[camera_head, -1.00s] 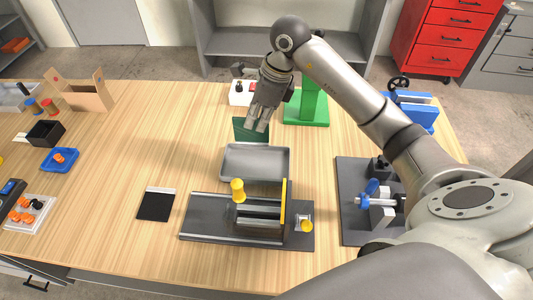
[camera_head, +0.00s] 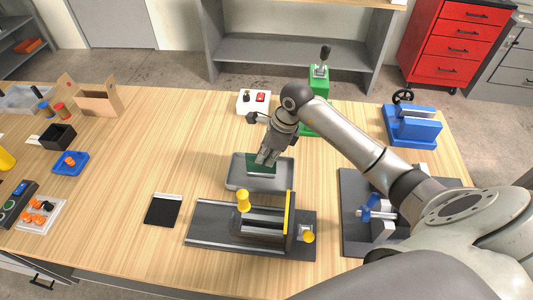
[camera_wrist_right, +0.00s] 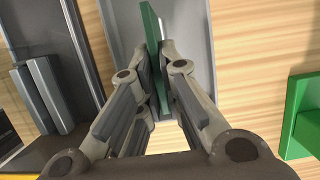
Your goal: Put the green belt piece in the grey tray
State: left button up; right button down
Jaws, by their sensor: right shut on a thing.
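The green belt piece (camera_head: 262,164) is a flat dark green sheet in my right gripper (camera_head: 265,160). The right gripper is shut on it, and the right wrist view shows the piece (camera_wrist_right: 153,50) standing edge-on between the fingertips (camera_wrist_right: 158,85). The grey tray (camera_head: 240,184) is a shallow metal tray in the middle of the table. In the head view the piece and fingertips are over the tray's back part. Whether the piece touches the tray floor I cannot tell. The tray also shows behind the fingers in the right wrist view (camera_wrist_right: 195,25). My left gripper is not in view.
A grey box-former fixture (camera_head: 210,222) with yellow handles stands just in front of the tray. A green press (camera_head: 318,95) and a white switch box (camera_head: 254,103) stand behind. A black pad (camera_head: 163,211) lies front left. Left-middle wood is clear.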

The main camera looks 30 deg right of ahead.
jog(key=shift+f, duration=0.1)
jog(key=c, duration=2)
grip_release()
jog(key=shift+c, duration=0.2)
jog(key=o, duration=0.4)
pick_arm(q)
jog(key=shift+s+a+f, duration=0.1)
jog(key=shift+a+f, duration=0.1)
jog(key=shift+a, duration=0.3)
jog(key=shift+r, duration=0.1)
pick_arm(e)
jog(key=shift+d+r, duration=0.1)
jog(key=shift+r, duration=0.15)
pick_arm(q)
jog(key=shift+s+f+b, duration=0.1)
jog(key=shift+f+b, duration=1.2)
pick_arm(e)
jog(key=shift+v, duration=5.85)
